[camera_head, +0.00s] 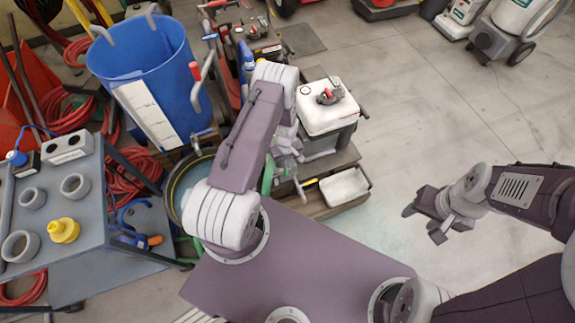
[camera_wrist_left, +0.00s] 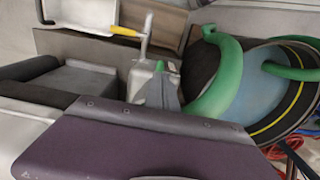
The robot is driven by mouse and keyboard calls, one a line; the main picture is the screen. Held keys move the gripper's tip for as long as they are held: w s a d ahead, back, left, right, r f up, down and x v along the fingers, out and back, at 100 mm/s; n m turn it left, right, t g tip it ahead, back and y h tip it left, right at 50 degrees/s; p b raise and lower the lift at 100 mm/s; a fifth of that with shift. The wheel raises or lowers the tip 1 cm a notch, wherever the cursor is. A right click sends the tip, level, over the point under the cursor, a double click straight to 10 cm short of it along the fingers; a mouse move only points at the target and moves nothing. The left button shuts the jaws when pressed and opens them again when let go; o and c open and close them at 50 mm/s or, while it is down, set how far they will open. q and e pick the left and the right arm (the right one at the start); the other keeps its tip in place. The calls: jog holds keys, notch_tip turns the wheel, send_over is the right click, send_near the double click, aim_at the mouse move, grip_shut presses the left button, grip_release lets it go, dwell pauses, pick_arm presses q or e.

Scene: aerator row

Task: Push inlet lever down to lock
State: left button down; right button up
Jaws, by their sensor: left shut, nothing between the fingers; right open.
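My left gripper (camera_head: 292,172) is shut and empty, low beside the wooden bench and partly hidden by my left arm. In the left wrist view, a pale upright bar (camera_wrist_left: 147,38) stands by a grey block. I cannot tell for certain whether this bar is the inlet lever. A green hose (camera_wrist_left: 228,75) curves to the right of the block. A white-lidded unit (camera_head: 317,114) carries a small dark and red fitting (camera_head: 329,96). My right gripper (camera_head: 422,224) is open and empty above the bare floor at the right.
A blue bin (camera_head: 145,60) stands at the upper left. A grey cart (camera_head: 75,250) with several rings and a yellow part (camera_head: 64,230) is at the left. A white tray (camera_head: 344,187) lies on the bench.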

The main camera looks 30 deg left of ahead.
notch_tip(320, 180, up, 8)
jog(key=p, duration=0.6)
jog(key=shift+p, duration=0.4)
jog(key=shift+f, duration=0.1)
